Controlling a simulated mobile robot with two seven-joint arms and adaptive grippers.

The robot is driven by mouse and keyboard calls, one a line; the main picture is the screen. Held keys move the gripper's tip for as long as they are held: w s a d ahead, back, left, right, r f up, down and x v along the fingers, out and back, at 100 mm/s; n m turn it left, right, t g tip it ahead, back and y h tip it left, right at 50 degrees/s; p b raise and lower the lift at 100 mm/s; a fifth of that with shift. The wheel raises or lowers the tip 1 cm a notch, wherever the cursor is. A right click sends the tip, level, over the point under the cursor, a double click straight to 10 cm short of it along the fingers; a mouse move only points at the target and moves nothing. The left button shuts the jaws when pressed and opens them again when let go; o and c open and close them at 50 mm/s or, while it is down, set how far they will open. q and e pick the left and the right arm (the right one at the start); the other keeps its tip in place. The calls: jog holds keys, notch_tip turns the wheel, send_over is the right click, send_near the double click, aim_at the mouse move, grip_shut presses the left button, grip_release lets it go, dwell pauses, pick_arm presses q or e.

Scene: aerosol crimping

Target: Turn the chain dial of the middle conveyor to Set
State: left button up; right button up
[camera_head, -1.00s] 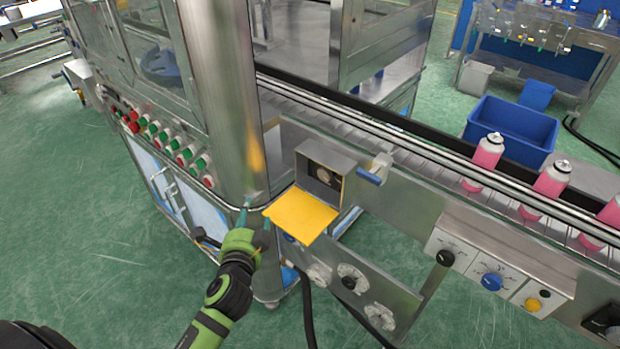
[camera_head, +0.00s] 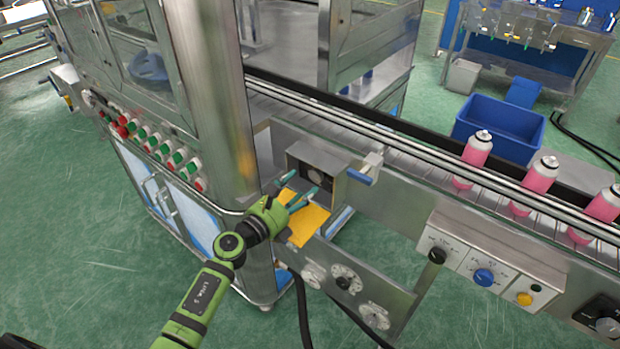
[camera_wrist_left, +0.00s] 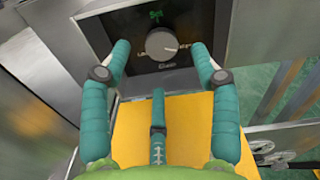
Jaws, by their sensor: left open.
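The dial (camera_wrist_left: 161,43) is a round grey knob on a black panel inside a small metal box (camera_head: 322,160) on the conveyor's side. In the left wrist view its marker line points to the right; the lettering beside it is too small to read surely. The box's yellow flap (camera_head: 309,222) hangs open below the dial. My left gripper (camera_head: 301,189) is open and empty in front of the box, above the flap. In the left wrist view its teal fingers (camera_wrist_left: 161,68) stand on either side of the knob, apart from it. My right gripper is not in view.
The conveyor (camera_head: 400,162) carries several pink cans (camera_head: 473,158). A panel with black, blue and yellow knobs (camera_head: 484,277) is at the right; other dials (camera_head: 345,283) sit below the box. A steel machine column (camera_head: 212,110) stands close left of the gripper.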

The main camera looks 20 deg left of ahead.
aim_at(314, 175)
pick_arm(q)
jog(key=x, duration=0.5)
jog(key=shift+c, duration=0.4)
jog(key=shift+r, duration=0.1)
jog(key=c, duration=1.1)
